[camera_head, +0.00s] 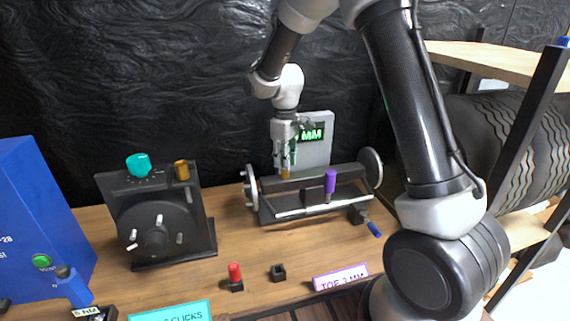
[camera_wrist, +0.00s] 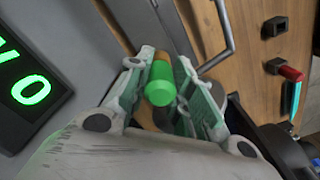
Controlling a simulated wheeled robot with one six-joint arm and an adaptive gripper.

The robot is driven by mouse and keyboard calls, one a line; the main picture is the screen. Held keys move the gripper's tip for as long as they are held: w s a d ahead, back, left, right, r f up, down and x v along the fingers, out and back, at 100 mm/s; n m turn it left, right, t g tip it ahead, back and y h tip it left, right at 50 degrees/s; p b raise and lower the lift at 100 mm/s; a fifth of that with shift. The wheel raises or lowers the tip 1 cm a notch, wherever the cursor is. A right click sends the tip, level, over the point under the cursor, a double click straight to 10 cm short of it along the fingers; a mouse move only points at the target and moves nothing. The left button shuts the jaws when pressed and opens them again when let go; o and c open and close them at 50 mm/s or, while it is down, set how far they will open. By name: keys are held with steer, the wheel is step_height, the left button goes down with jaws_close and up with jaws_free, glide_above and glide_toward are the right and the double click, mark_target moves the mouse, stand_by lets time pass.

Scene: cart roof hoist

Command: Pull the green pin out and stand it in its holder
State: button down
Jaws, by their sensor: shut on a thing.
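My gripper (camera_head: 286,162) is shut on the green pin (camera_wrist: 160,84), whose green head sits between the two fingertips in the wrist view. In the head view my gripper is above the left part of the grey rail fixture (camera_head: 310,184), and the fingers mostly hide the pin. A brass-coloured piece (camera_head: 285,174) shows just below the fingertips. I cannot tell how far the pin sits in the fixture. A small black holder (camera_head: 278,272), with an empty socket, stands near the front of the bench; it also shows in the wrist view (camera_wrist: 274,27).
A red pin (camera_head: 235,272) stands in a black holder left of the empty one. A purple knob (camera_head: 330,181) rises from the rail fixture. A black dial box (camera_head: 158,215) stands left. A lit display (camera_head: 312,133) stands behind the fixture. Bare wood lies between fixture and holders.

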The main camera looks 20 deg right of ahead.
steer(key=shift+r, duration=0.1)
steer(key=shift+r, duration=2.65)
steer(key=shift+a, duration=0.1)
